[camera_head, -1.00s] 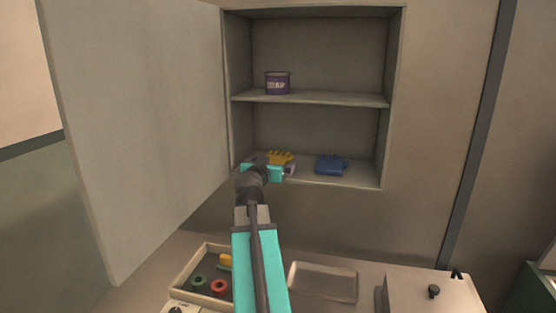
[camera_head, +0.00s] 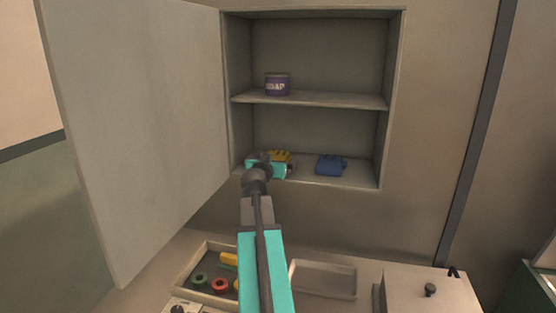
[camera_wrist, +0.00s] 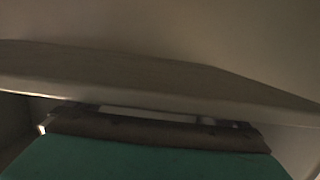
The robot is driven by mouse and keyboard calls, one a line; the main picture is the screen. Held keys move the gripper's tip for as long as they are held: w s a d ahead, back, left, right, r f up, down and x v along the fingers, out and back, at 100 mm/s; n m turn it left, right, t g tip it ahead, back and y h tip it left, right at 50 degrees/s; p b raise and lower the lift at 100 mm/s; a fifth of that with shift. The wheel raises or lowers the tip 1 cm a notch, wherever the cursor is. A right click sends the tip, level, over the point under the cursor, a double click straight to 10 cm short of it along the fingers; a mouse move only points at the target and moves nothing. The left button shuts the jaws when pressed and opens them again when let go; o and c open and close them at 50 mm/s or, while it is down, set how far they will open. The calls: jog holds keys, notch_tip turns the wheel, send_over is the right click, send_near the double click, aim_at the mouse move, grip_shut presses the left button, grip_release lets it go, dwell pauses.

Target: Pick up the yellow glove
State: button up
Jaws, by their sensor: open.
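The yellow glove (camera_head: 281,156) lies on the lower shelf of the open wall cabinet, towards its left side. Its fingers show above my gripper; its lower part is hidden. My gripper (camera_head: 278,169) is at the cabinet's lower opening, in front of the glove, with jaws open. I cannot tell whether it touches the glove. In the wrist view, my gripper's teal and dark body (camera_wrist: 150,145) fills the bottom, and the glove cannot be made out.
A blue glove (camera_head: 331,165) lies to the right on the same shelf. A purple soap tin (camera_head: 277,84) stands on the upper shelf (camera_head: 320,100). The cabinet door (camera_head: 140,130) stands open at left. Below are a tray with coloured rings (camera_head: 181,281) and an empty tray (camera_head: 323,280).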

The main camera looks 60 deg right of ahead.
jog(key=c, duration=1)
jog(key=shift+s+a+r+b, duration=0.15)
jog(key=shift+r+b, duration=0.25)
jog(key=shift+b, duration=0.2)
jog(key=shift+r+b, duration=0.9)
jog(key=shift+r, duration=2.1)
jog(key=s+a+b, duration=0.1)
jog(key=s+a, duration=0.1)
jog(key=s, duration=0.1)
jog(key=s+a+b, duration=0.1)
jog(key=s+a, duration=0.2)
jog(key=s, duration=0.1)
jog(key=s+a+b, duration=0.1)
jog(key=s+a, duration=0.1)
jog(key=s, duration=0.2)
jog(key=shift+s+a, duration=0.2)
jog(key=shift+s+a+r+b, duration=0.1)
jog(key=shift+s+a+b, duration=0.4)
jog(key=shift+s+b, duration=0.5)
jog(key=shift+s+a+f+b, duration=0.1)
jog(key=shift+s+a+b, duration=0.5)
jog(key=shift+b, duration=0.8)
jog(key=shift+s+a+r+b, duration=0.1)
jog(key=shift+s+a+b, duration=0.35)
jog(key=shift+s+b, duration=0.6)
